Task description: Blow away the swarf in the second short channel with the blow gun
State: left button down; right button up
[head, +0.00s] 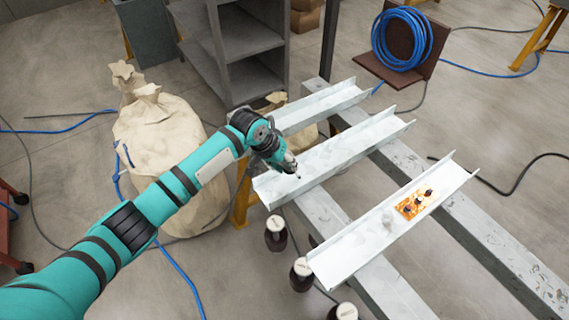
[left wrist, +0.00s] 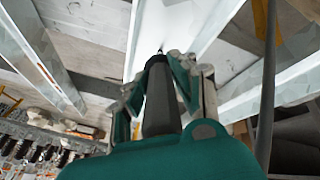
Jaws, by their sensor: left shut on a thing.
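Three short pale metal channels lie across two grey beams in the head view: the far one (head: 315,106), the middle one (head: 345,150) and the near one (head: 350,247). My left gripper (head: 284,160) is over the left end of the middle channel. In the left wrist view my left gripper (left wrist: 166,88) is shut on the dark blow gun (left wrist: 160,112), whose thin nozzle points towards a white channel (left wrist: 150,35). I cannot make out swarf in the middle channel. My right gripper is not in view.
Dark bottles with pale caps (head: 276,233) stand below the channels' left ends. Tan sacks (head: 155,150) and a grey shelf (head: 245,45) stand behind. A coiled blue hose (head: 402,40) hangs at the back.

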pick_arm(q)
jog(key=shift+w+d, duration=0.1)
jog(key=shift+d, duration=0.05)
jog(key=shift+w+d+f+b, duration=0.1)
jog(key=shift+w+d+b, duration=0.25)
jog(key=shift+d, duration=0.25)
jog(key=shift+w, duration=0.1)
